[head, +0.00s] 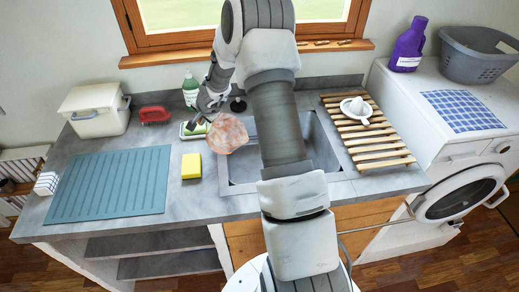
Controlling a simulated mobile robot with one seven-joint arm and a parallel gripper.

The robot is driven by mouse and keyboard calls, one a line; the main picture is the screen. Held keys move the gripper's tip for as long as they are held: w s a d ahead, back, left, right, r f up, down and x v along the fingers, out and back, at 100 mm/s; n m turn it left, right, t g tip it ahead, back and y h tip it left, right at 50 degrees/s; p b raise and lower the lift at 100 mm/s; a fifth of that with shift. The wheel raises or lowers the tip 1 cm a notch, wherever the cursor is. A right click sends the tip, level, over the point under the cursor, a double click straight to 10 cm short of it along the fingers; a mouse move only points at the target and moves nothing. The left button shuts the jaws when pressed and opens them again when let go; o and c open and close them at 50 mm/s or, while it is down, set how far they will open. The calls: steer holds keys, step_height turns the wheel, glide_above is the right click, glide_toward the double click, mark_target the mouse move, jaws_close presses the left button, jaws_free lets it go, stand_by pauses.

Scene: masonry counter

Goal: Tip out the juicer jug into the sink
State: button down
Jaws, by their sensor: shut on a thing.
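My gripper (203,117) is at the left side of the sink (320,150), above the counter. It is shut, and a pinkish, mottled, rounded thing (227,134) is right at its fingers and looks held, over the sink's left rim. I cannot tell whether this is the juicer jug or see its opening. A small white juicer part (355,108) with a pointed cone and a handle sits on the slatted wooden rack (380,148) right of the sink. My arm hides the middle of the sink.
A yellow sponge (192,166), a green and white item (188,132) and a soap bottle (190,88) are near the gripper. A teal drain mat (110,184), a red object (154,115) and a white box (97,109) are left. A purple bottle (408,46) and grey basket (478,55) stand right.

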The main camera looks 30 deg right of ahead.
steer(key=shift+w+a+f+g+h+p, duration=0.55)
steer(key=shift+w+a+f+p, duration=0.3)
steer(key=shift+p, duration=0.4)
steer(key=shift+w+a+b, duration=0.1)
steer(key=shift+w+b, duration=0.05)
steer(key=shift+b, duration=0.3)
